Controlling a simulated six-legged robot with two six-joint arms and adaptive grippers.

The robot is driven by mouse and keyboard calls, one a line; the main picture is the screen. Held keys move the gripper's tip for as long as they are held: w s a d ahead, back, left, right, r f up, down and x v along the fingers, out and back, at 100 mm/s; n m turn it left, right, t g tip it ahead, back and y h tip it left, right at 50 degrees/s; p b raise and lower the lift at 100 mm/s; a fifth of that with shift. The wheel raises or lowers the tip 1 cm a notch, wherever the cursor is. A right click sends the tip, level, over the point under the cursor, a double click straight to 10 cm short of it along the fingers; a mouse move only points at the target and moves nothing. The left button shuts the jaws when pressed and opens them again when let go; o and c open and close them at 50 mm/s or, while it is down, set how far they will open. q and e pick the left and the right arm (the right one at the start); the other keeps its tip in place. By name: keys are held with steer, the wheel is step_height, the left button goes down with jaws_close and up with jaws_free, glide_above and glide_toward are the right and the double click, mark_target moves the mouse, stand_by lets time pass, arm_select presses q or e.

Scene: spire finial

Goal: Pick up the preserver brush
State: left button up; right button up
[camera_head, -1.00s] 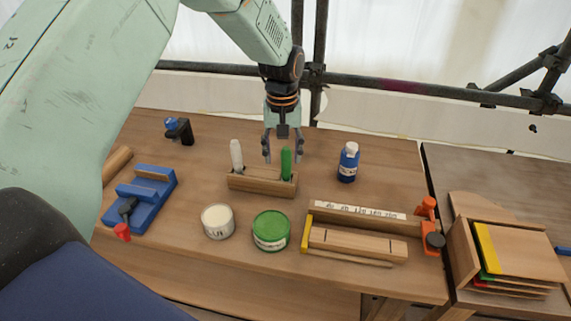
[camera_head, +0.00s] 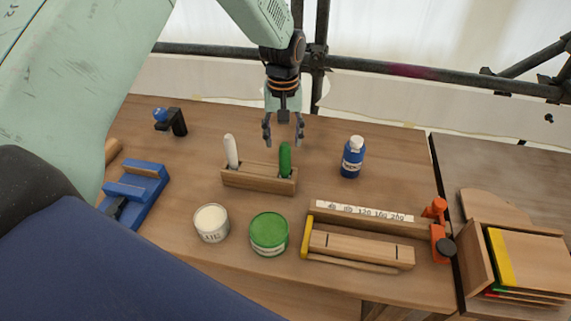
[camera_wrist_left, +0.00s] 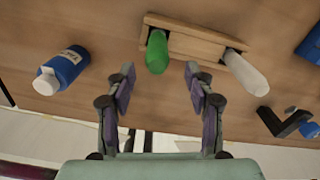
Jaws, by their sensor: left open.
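Two brushes stand handle-up in a wooden rack (camera_head: 258,184): one with a green handle (camera_head: 285,161), one with a white handle (camera_head: 231,152). I cannot tell from any label which is the preserver brush. My left gripper (camera_head: 283,140) is open and empty, just above and behind the green handle in the head view. In the left wrist view, the green handle (camera_wrist_left: 157,52) lies in line with the gap between the open fingers (camera_wrist_left: 160,75), apart from both. The white handle (camera_wrist_left: 245,74) is to their right there. The bristle ends are hidden in the rack. My right gripper is not in view.
A blue bottle (camera_head: 353,157) stands right of the rack. A white tin (camera_head: 211,222) and a green tin (camera_head: 269,233) stand in front. A wooden jig (camera_head: 360,250), a blue fixture (camera_head: 140,190) and a black holder (camera_head: 178,122) are around. Scaffold tubes (camera_head: 420,72) run behind the bench.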

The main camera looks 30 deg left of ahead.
mark_target(284, 155)
arm_select(q)
steer(key=shift+s+f, duration=0.55)
steer(key=shift+f, duration=0.3)
steer(key=f, duration=0.1)
steer(key=w+f, duration=0.1)
steer(key=f, duration=0.2)
steer(key=shift+w+d+f+p, duration=0.15)
steer(key=shift+d+p, duration=0.15)
steer(key=shift+d, duration=0.1)
steer(key=shift+s+a+r, duration=0.2)
steer(key=shift+s, duration=0.25)
steer(key=shift+c, duration=0.3)
steer(key=shift+s, duration=0.1)
steer(key=shift+c, duration=0.7)
steer(key=shift+w+d+f, duration=0.15)
steer(key=shift+w+f, duration=0.05)
steer(key=shift+w, duration=0.3)
steer(key=c, duration=0.6)
steer(key=shift+s+r, duration=0.2)
steer(key=shift+s, duration=0.2)
jaws_close()
steer(key=shift+w+f, duration=0.1)
